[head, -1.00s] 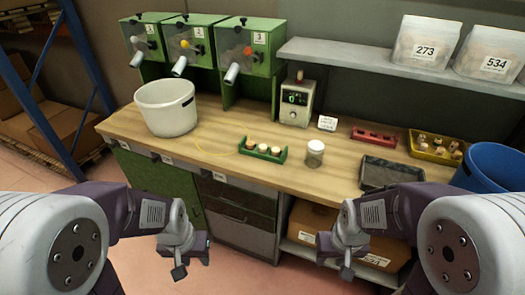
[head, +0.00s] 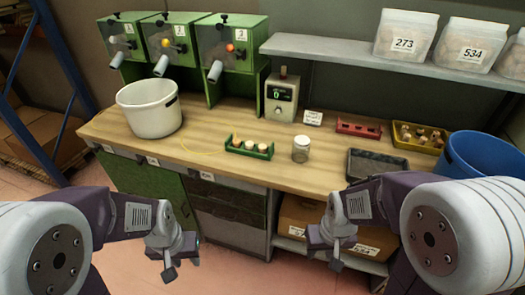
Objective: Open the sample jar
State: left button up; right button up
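The sample jar (head: 300,150) is a small clear jar with a pale lid on top. It stands upright on the wooden bench (head: 215,160), near the front edge and right of the green rack. My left gripper (head: 168,270) hangs in front of the bench at lower left, well away from the jar. My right gripper (head: 336,262) hangs in front of the bench below and right of the jar, also apart from it. Both grippers are small and seen from above and behind, so their finger gaps cannot be made out. Nothing is visible in either.
A green rack (head: 233,148) holding corks stands left of the jar. A dark tray (head: 349,167) lies to the right, with a blue bin (head: 480,160) beyond. A white pot (head: 140,118) stands at left. A meter (head: 281,103) and a red rack (head: 342,127) are behind.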

aim_at(301, 155)
jog(key=i+l+u, duration=0.2)
jog(key=i+l, duration=0.3)
jog(key=i+l+u, duration=0.2)
jog(key=i+l, duration=0.3)
jog(key=l, duration=0.15)
